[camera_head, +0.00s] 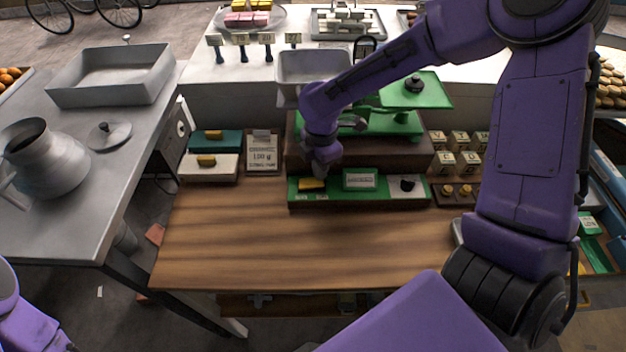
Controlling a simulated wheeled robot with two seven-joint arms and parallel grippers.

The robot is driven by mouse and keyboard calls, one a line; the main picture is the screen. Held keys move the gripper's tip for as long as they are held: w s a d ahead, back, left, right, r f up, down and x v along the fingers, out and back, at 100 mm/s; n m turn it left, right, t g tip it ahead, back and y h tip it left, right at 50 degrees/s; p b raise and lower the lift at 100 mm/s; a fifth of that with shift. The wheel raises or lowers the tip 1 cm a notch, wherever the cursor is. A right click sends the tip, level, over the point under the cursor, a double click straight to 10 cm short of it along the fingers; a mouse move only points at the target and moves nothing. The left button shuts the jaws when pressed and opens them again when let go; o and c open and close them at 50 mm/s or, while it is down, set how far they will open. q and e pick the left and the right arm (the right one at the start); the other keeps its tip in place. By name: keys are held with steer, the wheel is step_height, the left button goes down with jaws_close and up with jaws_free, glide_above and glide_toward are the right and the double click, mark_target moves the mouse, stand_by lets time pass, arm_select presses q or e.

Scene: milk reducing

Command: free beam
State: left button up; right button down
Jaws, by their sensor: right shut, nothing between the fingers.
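A green balance scale (390,122) stands on a brown wooden block (385,152) at the back of the wooden table. A grey basin (305,66) is at its left side, and a green plate (435,92) is at its right with a dark knobbed weight (414,84) on it. The beam is mostly hidden behind my right arm. My right gripper (325,168) points down in front of the scale's left part, just above the green tray (335,203); its fingers are shut and empty. Only a piece of my left arm shows at the lower left; its gripper is out of view.
The green tray holds a yellow block (312,184) and a dark piece (407,185). A sign (263,150) and small trays stand left of it; several small labelled boxes (459,140) stand right. The wooden tabletop (270,250) in front is clear. A metal jug (45,160) stands on the left table.

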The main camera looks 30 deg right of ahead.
steer(key=shift+f+b, duration=0.55)
steer(key=shift+f, duration=0.6)
stand_by(0.4)
step_height(320, 180, up, 3)
steer(key=p, duration=0.3)
steer(key=shift+w+r, duration=0.1)
steer(key=shift+r, duration=1.95)
